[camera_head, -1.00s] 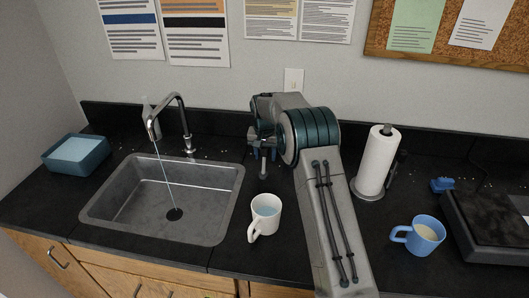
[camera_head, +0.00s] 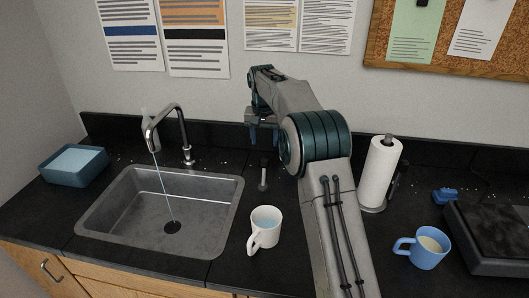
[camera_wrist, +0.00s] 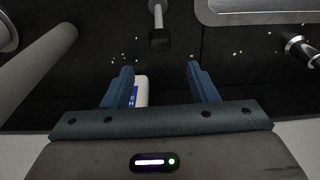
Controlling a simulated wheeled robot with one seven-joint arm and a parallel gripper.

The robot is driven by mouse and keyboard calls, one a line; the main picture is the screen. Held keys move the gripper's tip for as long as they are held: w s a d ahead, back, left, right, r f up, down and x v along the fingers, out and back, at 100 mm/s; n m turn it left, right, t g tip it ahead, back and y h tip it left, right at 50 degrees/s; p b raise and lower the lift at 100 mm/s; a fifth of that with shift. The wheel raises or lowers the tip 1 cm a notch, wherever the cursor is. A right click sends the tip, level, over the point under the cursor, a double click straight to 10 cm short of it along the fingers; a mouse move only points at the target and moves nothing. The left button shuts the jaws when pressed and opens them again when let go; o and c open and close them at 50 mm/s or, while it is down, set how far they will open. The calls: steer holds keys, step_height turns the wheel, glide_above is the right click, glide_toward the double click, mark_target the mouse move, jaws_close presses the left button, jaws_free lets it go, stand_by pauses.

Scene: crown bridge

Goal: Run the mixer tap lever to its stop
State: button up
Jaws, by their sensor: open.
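The chrome lever (camera_head: 263,176) is a short rod on the dark counter, right of the sink. In the wrist view its silver shaft (camera_wrist: 157,14) runs from the top edge to a dark block. My gripper (camera_head: 264,136) is open and empty, behind the lever on the wall side and apart from it. In the wrist view the blue fingers (camera_wrist: 160,82) are spread wide, with the lever beyond their tips, roughly between them. The tap (camera_head: 183,132) stands behind the sink (camera_head: 135,215), and a thin stream of water runs from its spout.
A white mug (camera_head: 265,226) stands in front of the lever. A paper towel roll (camera_head: 379,172) and a blue mug (camera_head: 424,248) are to the right. A blue tub (camera_head: 74,166) is at left. A white item with a blue label (camera_wrist: 141,92) shows by one finger.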

steer(key=shift+s+r, duration=0.1)
steer(key=shift+r, duration=0.8)
